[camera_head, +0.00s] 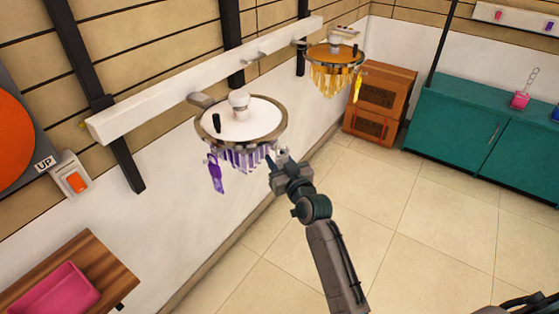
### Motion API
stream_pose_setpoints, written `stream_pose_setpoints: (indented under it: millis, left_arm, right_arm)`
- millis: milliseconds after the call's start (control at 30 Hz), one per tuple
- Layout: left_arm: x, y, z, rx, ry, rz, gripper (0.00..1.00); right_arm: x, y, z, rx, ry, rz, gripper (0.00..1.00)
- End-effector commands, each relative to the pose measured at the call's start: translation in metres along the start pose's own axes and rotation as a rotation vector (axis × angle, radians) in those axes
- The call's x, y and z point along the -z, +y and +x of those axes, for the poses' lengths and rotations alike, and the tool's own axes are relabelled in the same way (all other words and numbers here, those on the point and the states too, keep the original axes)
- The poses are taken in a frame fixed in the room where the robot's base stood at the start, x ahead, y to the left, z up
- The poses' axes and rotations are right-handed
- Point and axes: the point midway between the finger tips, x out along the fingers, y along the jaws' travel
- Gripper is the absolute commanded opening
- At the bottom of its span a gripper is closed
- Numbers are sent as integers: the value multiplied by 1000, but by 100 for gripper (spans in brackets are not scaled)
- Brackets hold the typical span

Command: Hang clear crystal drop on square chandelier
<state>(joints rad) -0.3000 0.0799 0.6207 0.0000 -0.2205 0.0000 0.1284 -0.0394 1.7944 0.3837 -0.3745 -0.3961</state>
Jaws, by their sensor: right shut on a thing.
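My right gripper (275,158) is at the near right edge of the closer chandelier (284,113). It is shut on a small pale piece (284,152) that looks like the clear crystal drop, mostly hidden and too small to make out. The chandelier has a white top, a metal rim that looks round rather than square, and purple and clear drops (240,157) hanging below. A larger purple drop (215,174) hangs at its left side. Whether the held piece touches the rim I cannot tell. My left gripper is not in view.
A second round chandelier (335,53) with amber drops hangs farther back from the white wall beam (180,98). A wooden shelf (100,262) with a pink tray (55,291) is lower left. The tiled floor is clear.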

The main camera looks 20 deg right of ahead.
Motion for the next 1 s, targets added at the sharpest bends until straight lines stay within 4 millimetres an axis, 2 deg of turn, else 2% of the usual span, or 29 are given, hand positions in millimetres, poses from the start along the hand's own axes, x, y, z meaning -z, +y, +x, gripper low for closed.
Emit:
stream_pose_setpoints:
  millis: [33, 467, 500, 600, 1000]
  left_arm:
    - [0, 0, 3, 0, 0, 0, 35]
    - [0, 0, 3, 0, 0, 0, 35]
    - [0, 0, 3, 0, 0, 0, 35]
    - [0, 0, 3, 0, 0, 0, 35]
    - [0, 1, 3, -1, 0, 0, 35]
  right_arm:
    - [-10, -1, 0, 3, -17, 1, 9]
    - [-12, -1, 0, 3, -20, 0, 9]
    - [-12, -1, 0, 3, -20, 0, 36]
    - [-12, -1, 0, 3, -20, 0, 56]
    - [-11, -2, 1, 4, -19, 1, 58]
